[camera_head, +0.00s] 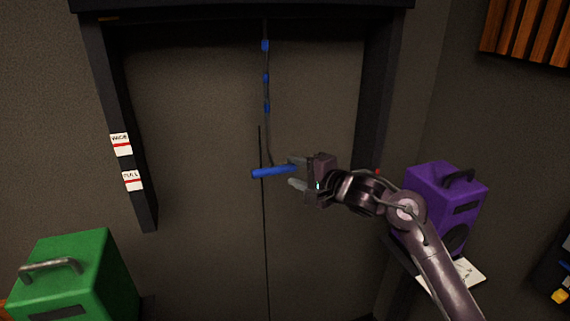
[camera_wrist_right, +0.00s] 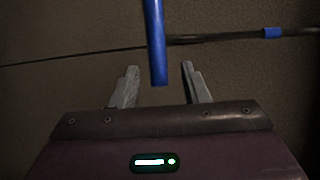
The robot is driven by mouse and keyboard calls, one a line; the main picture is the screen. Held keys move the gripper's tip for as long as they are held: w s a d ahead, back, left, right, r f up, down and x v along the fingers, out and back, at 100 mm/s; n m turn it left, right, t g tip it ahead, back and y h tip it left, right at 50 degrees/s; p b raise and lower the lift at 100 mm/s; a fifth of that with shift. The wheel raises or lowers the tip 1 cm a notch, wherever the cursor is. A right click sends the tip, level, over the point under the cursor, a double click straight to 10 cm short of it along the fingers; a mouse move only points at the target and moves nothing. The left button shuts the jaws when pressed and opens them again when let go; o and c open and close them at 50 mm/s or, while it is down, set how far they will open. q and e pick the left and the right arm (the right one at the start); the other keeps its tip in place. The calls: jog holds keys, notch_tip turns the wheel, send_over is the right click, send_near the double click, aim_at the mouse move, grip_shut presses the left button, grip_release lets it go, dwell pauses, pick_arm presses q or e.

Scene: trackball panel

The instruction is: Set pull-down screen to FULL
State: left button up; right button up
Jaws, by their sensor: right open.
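A blue pull handle (camera_head: 272,172) hangs crosswise at the lower end of a dark cord with blue bands (camera_head: 266,78). The cord comes down from the top of a dark frame. My right gripper (camera_head: 293,172) is open at the right end of the handle. In the right wrist view the handle (camera_wrist_right: 156,45) points in between the two fingers (camera_wrist_right: 160,88), with a gap on both sides. Two white labels with red lines are on the frame's left post; the lower label (camera_head: 133,181) seems to read FULL, the upper (camera_head: 121,144) is hard to read. My left gripper is not in view.
A green box with a handle (camera_head: 75,275) stands at the lower left. A purple box (camera_head: 445,200) stands at the right behind my right arm. The frame's right post (camera_head: 378,100) rises behind the gripper. The space left of the handle is clear.

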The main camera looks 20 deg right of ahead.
aim_at(289, 168)
jog(key=x, duration=0.3)
jog(key=shift+p, duration=0.3)
jog(key=shift+w+a+f, duration=0.15)
jog(key=shift+w+f, duration=0.15)
jog(key=shift+w, duration=0.35)
jog(key=c, duration=0.5)
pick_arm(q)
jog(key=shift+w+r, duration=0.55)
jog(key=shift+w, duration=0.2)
pick_arm(e)
grip_shut()
